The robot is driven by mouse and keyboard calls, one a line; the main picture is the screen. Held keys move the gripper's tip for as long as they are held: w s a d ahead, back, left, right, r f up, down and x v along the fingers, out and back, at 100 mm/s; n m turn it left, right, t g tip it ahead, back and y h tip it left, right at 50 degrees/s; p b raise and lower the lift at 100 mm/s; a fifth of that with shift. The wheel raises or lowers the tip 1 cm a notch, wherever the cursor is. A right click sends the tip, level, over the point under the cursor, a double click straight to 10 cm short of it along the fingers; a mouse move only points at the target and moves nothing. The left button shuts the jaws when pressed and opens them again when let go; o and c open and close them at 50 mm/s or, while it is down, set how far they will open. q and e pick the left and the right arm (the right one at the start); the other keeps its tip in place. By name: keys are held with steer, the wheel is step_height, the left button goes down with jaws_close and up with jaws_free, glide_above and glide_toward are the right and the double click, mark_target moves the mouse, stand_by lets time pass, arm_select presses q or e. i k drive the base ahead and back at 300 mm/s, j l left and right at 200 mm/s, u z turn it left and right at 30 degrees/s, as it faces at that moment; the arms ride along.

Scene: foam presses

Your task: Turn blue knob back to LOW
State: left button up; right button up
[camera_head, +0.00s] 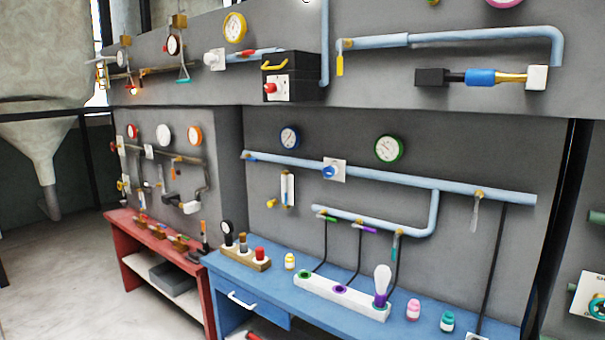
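A blue knob (329,172) sits on a white square plate (340,164) on the light blue pipe of the grey wall panel, a little right of the picture's middle. Its pointer and any LOW marking are too small to read. Above it to the left is a blue-rimmed gauge (290,138), and to the right a green-rimmed gauge (388,149). Neither of my grippers is in view.
A blue bench (262,300) stands below the panel, with a white socket block (345,298), a wooden rack (240,258) and small bottles. A red bench (135,232) stands to the left. Bare floor lies at the lower left.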

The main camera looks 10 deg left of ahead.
mark_target(328, 172)
steer(key=i, duration=1)
